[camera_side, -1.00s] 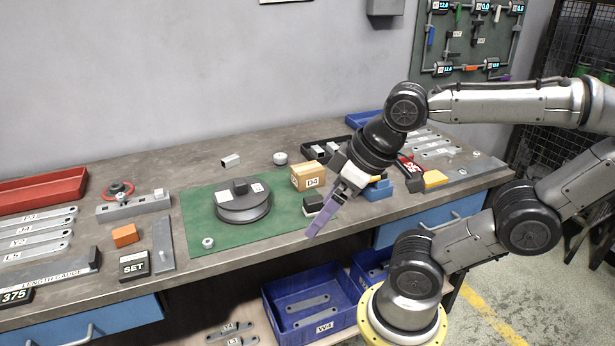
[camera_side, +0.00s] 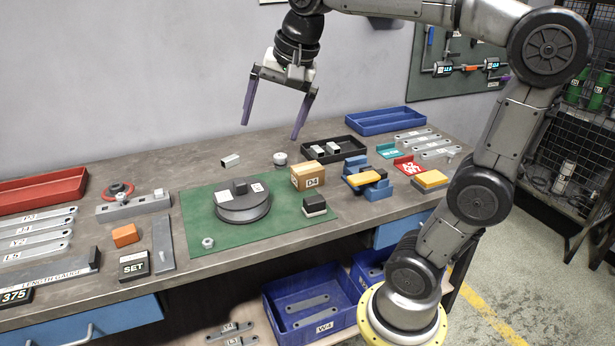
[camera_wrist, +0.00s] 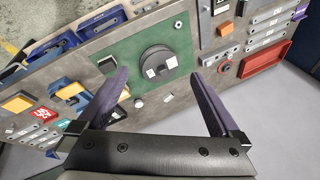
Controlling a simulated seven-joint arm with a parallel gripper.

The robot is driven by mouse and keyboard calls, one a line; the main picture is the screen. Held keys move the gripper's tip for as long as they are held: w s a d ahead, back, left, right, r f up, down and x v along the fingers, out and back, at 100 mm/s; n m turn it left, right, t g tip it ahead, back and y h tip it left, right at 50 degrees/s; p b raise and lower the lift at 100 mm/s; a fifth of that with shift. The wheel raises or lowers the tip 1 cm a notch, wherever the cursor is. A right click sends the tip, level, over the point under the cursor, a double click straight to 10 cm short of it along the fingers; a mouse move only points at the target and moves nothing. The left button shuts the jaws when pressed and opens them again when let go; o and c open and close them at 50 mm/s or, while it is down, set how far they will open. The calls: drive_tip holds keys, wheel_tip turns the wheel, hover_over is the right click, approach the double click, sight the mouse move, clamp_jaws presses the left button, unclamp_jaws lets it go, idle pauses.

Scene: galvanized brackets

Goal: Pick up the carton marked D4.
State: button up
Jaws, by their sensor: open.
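The carton marked D4 (camera_side: 308,177) is a tan box standing upright at the back right of the green mat (camera_side: 285,218), its D4 label facing the side camera. I cannot make it out clearly in the wrist view, where a finger covers that part of the mat. My gripper (camera_side: 270,131) is open and empty, raised well above the bench, with its two purple fingers spread and pointing down. In the side view it is up and to the left of the carton, not touching it. My gripper (camera_wrist: 159,73) also shows spread in the wrist view.
A grey round turntable (camera_side: 242,208) stands left of the carton, and a black block (camera_side: 315,204) lies in front. A black tray (camera_side: 335,150) with grey blocks is behind, and blue blocks with a yellow piece (camera_side: 364,179) are at right.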

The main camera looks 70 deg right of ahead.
drive_tip(key=w+d+f+m+g, duration=0.1)
drive_tip(key=w+d+m+g, duration=0.1)
drive_tip(key=w+d+m, duration=0.7)
drive_tip(key=m+g+y, duration=0.1)
drive_tip(key=m+g, duration=0.1)
drive_tip(key=m, duration=0.1)
hover_over(307, 167)
wheel_tip(307, 167, down, 16)
drive_tip(key=f, duration=0.7)
drive_tip(key=shift+s+d+f, duration=0.1)
drive_tip(key=shift+s+f, duration=0.1)
drive_tip(key=shift+f, duration=3)
drive_tip(key=shift+w+r, duration=0.1)
drive_tip(key=c, duration=1.4)
